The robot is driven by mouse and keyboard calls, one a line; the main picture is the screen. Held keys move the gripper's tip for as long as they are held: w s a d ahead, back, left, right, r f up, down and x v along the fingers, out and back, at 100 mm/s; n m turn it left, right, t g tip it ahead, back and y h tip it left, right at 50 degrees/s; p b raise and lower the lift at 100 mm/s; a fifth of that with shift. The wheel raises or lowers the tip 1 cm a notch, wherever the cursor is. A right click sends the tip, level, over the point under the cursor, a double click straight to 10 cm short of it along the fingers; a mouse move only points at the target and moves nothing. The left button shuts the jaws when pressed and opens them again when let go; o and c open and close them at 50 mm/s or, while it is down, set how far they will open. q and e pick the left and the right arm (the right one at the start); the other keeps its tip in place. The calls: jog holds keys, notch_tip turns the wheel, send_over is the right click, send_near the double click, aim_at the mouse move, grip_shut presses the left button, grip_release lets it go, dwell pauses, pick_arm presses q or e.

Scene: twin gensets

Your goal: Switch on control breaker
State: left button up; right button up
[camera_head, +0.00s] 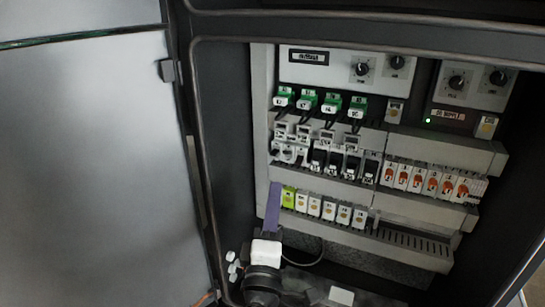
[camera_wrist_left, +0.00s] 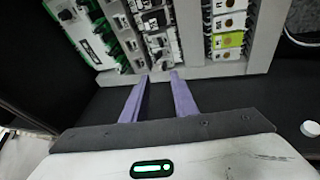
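A row of breakers (camera_head: 318,155) sits in the middle of the open cabinet. The left ones have light grey levers and those beside them have black ones. I cannot read which is the control breaker or its lever position. The breakers also show in the left wrist view (camera_wrist_left: 157,38). My left gripper (camera_head: 275,185) is at the lower left of this row. In the wrist view its two purple fingers (camera_wrist_left: 159,75) are apart with nothing between them, pointing at the row's left end. I cannot tell whether they touch anything. My right gripper is not in view.
Green relays (camera_head: 318,102) sit above the breakers and orange-marked modules (camera_head: 430,181) to the right. Terminals, one of them yellow-green (camera_head: 288,197), line the row below. Knobs (camera_head: 362,69) are on the upper panel. The open cabinet door (camera_head: 95,170) stands at left.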

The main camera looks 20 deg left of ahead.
aim_at(273, 155)
pick_arm(q)
jog(key=w+a+n, duration=0.1)
jog(key=w, duration=0.2)
jog(key=w+a+r+g+y, duration=0.1)
jog(key=w+a, duration=0.1)
jog(key=w, duration=0.2)
jog(key=w+a+r+n, duration=0.1)
jog(key=w+a, duration=0.1)
jog(key=w, duration=0.1)
jog(key=shift+w+r+n+g+p, duration=0.1)
jog(key=shift+w+n+g+p, duration=0.2)
jog(key=shift+w+p, duration=0.1)
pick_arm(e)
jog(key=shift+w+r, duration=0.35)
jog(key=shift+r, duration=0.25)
